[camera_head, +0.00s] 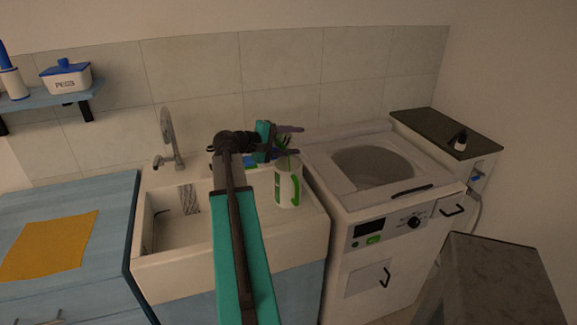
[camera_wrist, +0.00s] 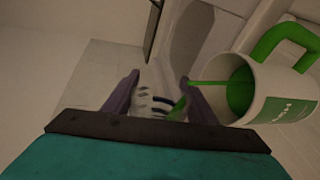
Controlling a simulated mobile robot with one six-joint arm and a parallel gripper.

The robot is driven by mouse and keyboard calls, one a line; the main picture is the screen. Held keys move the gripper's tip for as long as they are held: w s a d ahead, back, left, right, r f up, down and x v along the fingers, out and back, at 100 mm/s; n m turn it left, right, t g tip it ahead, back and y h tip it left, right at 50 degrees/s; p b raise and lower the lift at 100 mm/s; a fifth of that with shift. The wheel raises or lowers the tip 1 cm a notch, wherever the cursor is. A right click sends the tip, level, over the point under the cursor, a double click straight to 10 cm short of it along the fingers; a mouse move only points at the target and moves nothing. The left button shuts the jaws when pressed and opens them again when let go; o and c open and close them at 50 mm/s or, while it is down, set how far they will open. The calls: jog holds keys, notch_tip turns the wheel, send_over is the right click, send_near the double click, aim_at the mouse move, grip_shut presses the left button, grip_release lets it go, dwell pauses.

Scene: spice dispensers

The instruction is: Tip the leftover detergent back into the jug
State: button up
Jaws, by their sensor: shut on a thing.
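The white jug (camera_head: 287,188) with a green handle stands upright on the right side of the sink unit. In the wrist view the jug (camera_wrist: 286,104) shows green detergent inside its mouth. My gripper (camera_head: 290,141) is above the jug. A green stream (camera_wrist: 210,84) runs from beside the right finger into the jug's mouth. Some green also shows low in the cup.
The sink basin (camera_head: 175,222) and tap (camera_head: 169,140) are left of my arm. The washing machine (camera_head: 350,205) stands close on the jug's right. An orange cloth (camera_head: 48,245) lies on the blue counter.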

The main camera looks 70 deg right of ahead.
jog(key=shift+s+a+r+m+t+h+b, duration=0.2)
jog(key=shift+m+b, duration=0.45)
jog(key=shift+b, duration=0.6)
jog(key=shift+s+d+f+m+t+h+b, duration=0.1)
jog(key=shift+m+t+h+b, duration=0.15)
jog(key=shift+m+b, duration=0.7)
dwell(0.5)
jog(key=shift+w+r+n+p, duration=0.15)
jog(key=shift+r+n+p, duration=0.1)
jog(key=shift+n+p, duration=0.35)
jog(key=shift+w+n+g+y+p, duration=0.15)
jog(key=shift+n+g+y+p, duration=0.2)
jog(key=shift+p, duration=0.6)
jog(key=n+p, duration=0.2)
jog(key=p, duration=0.1)
jog(key=shift+w+d+f, duration=0.15)
jog(key=shift+d+f, duration=0.05)
jog(key=shift+f, duration=0.2)
jog(key=shift+w+d+g+y, duration=0.1)
jog(key=shift+g+y, duration=0.2)
